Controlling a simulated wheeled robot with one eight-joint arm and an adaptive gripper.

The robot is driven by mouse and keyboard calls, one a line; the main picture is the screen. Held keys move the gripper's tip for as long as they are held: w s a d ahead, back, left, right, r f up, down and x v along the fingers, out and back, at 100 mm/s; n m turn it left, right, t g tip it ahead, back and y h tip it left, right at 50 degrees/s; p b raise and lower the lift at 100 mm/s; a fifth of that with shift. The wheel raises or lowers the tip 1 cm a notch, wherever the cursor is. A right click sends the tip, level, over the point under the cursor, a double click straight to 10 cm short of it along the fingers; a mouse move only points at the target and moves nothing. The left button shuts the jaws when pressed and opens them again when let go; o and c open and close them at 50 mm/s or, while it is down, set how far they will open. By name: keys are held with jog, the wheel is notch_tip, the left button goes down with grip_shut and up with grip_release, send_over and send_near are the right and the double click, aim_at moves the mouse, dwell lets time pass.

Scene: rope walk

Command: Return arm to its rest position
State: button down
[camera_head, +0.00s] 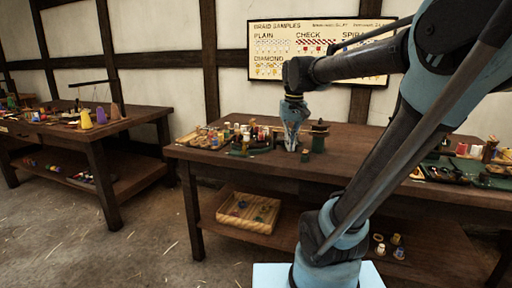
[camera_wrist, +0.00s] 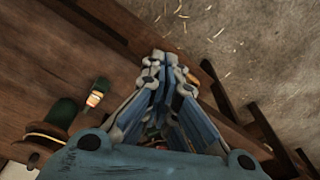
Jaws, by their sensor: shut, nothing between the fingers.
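My gripper (camera_head: 291,139) points down over the near table (camera_head: 345,168) in the head view, among small goods near its left half. In the wrist view my gripper (camera_wrist: 158,60) has its fingers drawn together with nothing between them. My arm reaches in from the right side of the head view, bent at a high elbow, and covers part of the table. How far the fingertips are above the tabletop, I cannot tell.
A dark green spool stand (camera_head: 318,137) stands just right of my gripper. Several coloured spools (camera_head: 250,133) stand to its left and behind. A wooden crate (camera_head: 248,210) sits on the lower shelf. Another table (camera_head: 100,130) is at the left, with open floor before it.

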jog(key=s+d+f, duration=0.3)
jog(key=s+f, duration=0.4)
jog(key=f, duration=0.2)
jog(key=s+d+f+m+t, duration=0.1)
jog(key=s+d+f, duration=0.2)
jog(key=s+f, duration=0.5)
jog(key=shift+s+d+f, duration=0.25)
jog(key=shift+d+f, duration=0.1)
jog(key=shift+f, duration=0.25)
